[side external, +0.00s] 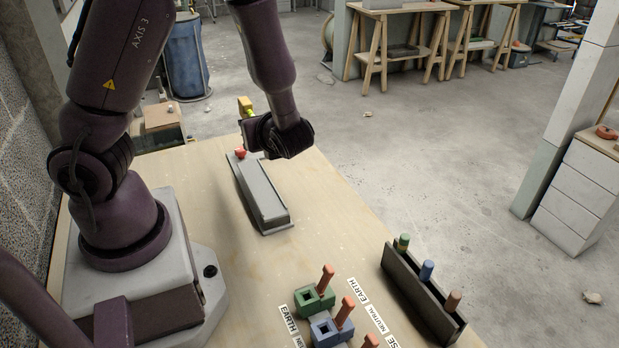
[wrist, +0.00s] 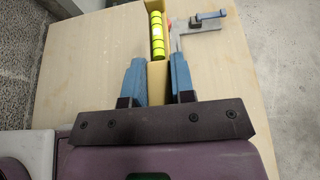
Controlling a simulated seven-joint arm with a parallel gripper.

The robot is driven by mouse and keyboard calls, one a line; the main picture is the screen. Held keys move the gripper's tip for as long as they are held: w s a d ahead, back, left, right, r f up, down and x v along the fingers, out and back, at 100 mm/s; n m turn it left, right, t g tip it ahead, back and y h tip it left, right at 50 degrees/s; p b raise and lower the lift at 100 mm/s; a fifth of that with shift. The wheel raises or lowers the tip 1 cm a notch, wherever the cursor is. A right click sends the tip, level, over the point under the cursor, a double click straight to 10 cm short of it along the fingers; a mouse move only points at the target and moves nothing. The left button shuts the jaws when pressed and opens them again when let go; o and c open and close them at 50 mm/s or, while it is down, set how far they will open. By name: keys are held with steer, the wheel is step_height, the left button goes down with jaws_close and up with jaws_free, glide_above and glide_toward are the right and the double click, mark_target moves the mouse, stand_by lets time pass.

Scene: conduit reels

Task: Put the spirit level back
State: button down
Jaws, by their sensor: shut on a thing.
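The spirit level (side external: 246,106) is a yellow bar with a bright green-yellow vial; one end shows above my gripper (side external: 262,136) in the side view. In the wrist view, the level (wrist: 157,72) stands between the two blue fingers of my gripper (wrist: 158,64), which is shut on it. In the side view my gripper is over the far end of a long grey tray (side external: 268,190) on the table. A red knob (side external: 240,153) shows at the tray's far end. The rest of the level is hidden by my gripper.
On the table stand a green socket block (side external: 313,301), a blue one (side external: 328,333) with orange pegs, and a dark rack (side external: 410,283) with several coloured pegs. The wrist view shows a grey piece with blue parts (wrist: 208,24). Bare tabletop lies right of the tray.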

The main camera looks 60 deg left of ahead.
step_height(320, 180, up, 14)
steer(key=s+d+f+n+g+h, duration=0.1)
steer(key=s+f+n+g+h, duration=0.25)
steer(key=n+g+h, duration=0.45)
steer(key=s+d+f+n+g+h, duration=0.1)
steer(key=s+f+n+g+h, duration=0.3)
steer(key=n+h, duration=0.8)
steer(key=w+a+r+n+t+h, duration=0.25)
steer(key=w+n+t, duration=0.25)
steer(key=n+t, duration=0.45)
steer(key=w+a+r+n+t+h, duration=0.2)
steer(key=w+r+n+t+h, duration=0.2)
steer(key=n+t, duration=0.55)
steer(key=n+g, duration=0.1)
steer(key=g, duration=0.1)
glide_above(307, 174)
steer(key=shift+y, duration=0.25)
steer(key=f, duration=2.8)
steer(key=shift+s+d, duration=0.1)
steer(key=shift+s, duration=0.1)
steer(key=shift+w+f, duration=0.15)
steer(key=shift+f, duration=0.1)
steer(key=shift+f+n, duration=0.3)
steer(key=shift+f, duration=1.15)
